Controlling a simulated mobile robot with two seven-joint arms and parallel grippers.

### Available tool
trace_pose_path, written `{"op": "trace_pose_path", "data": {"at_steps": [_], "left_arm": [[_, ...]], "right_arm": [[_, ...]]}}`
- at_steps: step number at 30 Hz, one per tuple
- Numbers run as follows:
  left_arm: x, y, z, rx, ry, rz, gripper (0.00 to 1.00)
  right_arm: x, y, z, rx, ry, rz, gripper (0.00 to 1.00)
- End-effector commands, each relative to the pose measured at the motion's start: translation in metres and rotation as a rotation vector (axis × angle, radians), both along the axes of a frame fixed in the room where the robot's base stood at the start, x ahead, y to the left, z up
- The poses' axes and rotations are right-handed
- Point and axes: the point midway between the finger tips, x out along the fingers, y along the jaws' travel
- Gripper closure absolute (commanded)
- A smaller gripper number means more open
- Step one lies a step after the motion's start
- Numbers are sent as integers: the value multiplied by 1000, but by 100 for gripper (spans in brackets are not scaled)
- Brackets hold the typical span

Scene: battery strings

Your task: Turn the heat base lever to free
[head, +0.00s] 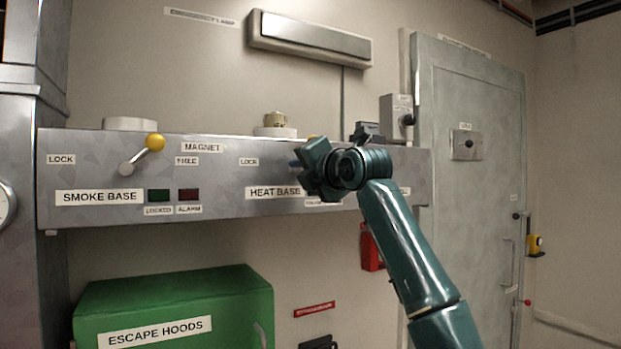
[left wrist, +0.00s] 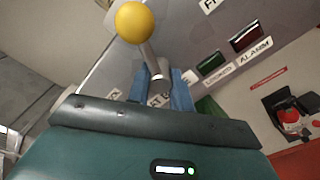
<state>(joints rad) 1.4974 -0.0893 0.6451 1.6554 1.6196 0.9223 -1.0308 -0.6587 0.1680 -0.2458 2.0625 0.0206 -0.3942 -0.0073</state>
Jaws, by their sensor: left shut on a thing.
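The heat base lever has a yellow knob (left wrist: 134,22) on a grey stem that runs down to a pivot. My left gripper (left wrist: 163,82) is shut on the lever, its blue fingers on either side of the lower stem. In the head view my left gripper (head: 302,166) covers most of the lever, and only a bit of yellow shows above it. The HEAT BASE label (head: 272,192) is partly covered by the gripper. The lever's exact angle against the panel labels is hidden in the head view. My right gripper is not in view.
The smoke base lever (head: 142,154) stands left on the same grey panel (head: 100,142), its yellow knob up to the right. A green ESCAPE HOODS box (head: 180,290) is below. A red box (head: 371,248) hangs on the wall, left of a grey door (head: 470,200).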

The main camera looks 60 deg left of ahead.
Motion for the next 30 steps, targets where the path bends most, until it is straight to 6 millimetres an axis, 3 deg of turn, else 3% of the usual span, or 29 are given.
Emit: {"op": "trace_pose_path", "data": {"at_steps": [15,30], "left_arm": [[1,-1,1,31,327,-2,100],[1,-1,2,35,385,-2,100]], "right_arm": [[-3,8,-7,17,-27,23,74],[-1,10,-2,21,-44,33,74]]}}
